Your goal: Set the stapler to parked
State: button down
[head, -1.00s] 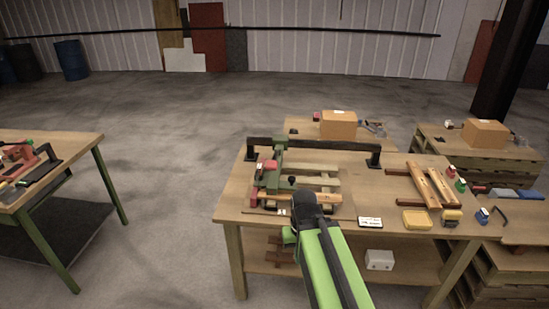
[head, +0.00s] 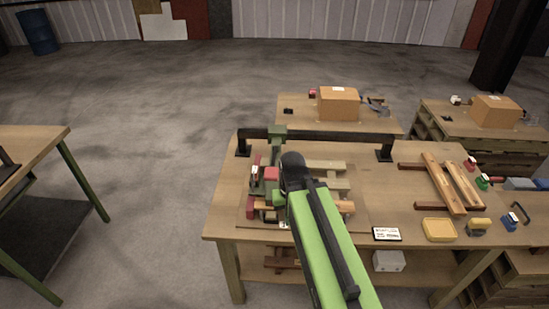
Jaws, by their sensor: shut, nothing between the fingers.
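What looks like the stapler is a green carriage (head: 278,150) astride the black rail at the back of the near table. Its green arm reaches forward over a slatted wooden piece (head: 325,165), with a red block (head: 271,173) beside my arm. My gripper (head: 284,222) is small and partly hidden by my own green and black arm. It is shut and empty, low at the front left of the wooden piece. I cannot tell whether it touches anything. The stapler's lower part is partly covered by my arm.
The black rail (head: 335,138) spans the table's back on two posts. A white card (head: 387,234), a yellow tray (head: 439,229) and wooden bars (head: 445,183) lie to the right. A cardboard box (head: 338,103) stands on a table behind. Open floor lies left.

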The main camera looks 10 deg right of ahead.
aim_at(276, 133)
jog(key=k, duration=1.25)
jog(key=u, duration=0.45)
jog(key=i, duration=1.5)
jog(key=u, duration=0.4)
